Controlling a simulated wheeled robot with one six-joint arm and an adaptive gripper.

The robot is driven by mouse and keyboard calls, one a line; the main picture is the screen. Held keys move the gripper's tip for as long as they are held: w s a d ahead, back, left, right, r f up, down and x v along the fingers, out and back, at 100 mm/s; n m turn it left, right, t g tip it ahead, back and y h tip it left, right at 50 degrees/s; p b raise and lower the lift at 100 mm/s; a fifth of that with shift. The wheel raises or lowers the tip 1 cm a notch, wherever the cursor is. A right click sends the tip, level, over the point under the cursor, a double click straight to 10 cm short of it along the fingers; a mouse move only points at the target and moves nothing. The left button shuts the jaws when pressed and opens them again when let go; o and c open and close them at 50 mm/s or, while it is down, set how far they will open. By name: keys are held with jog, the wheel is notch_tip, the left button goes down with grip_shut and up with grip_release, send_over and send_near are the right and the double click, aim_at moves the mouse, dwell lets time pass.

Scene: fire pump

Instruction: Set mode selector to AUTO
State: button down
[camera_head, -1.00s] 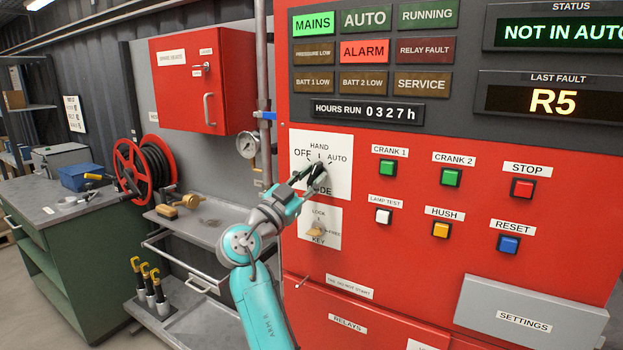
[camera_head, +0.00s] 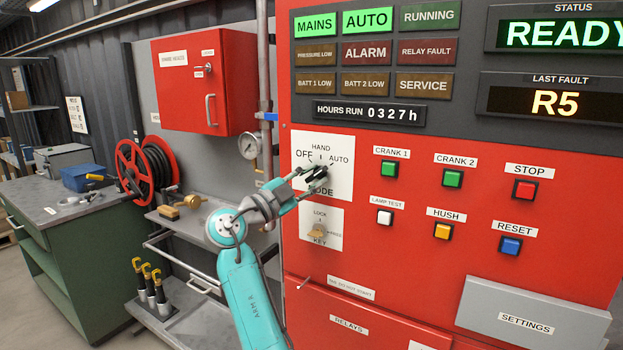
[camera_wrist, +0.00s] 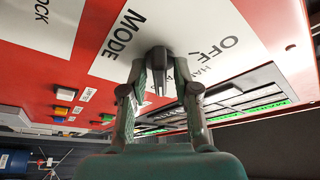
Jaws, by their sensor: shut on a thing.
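The mode selector (camera_head: 318,174) is a dark knob on a white plate (camera_head: 340,188) marked OFF, HAND, AUTO and MODE on the red panel. My gripper (camera_head: 312,178) is at the knob, with its fingers shut on it. In the wrist view the knob (camera_wrist: 158,60) sits between my two fingertips (camera_wrist: 158,80). The knob appears turned toward AUTO, though my fingers partly hide it. The AUTO lamp (camera_head: 367,20) is lit green, and the status display (camera_head: 565,33) reads READY.
A key switch (camera_head: 317,231) is just below the selector. Push buttons, including STOP (camera_head: 525,190), are to the right. A gauge (camera_head: 249,146) and a vertical pipe (camera_head: 264,80) stand left of the panel. A hose reel (camera_head: 145,170) is farther left.

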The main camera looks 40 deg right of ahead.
jog(key=c, duration=1.2)
grip_release()
jog(key=shift+a, duration=0.1)
jog(key=v, duration=1.1)
jog(key=shift+a+f, duration=0.15)
jog(key=shift+a, duration=0.2)
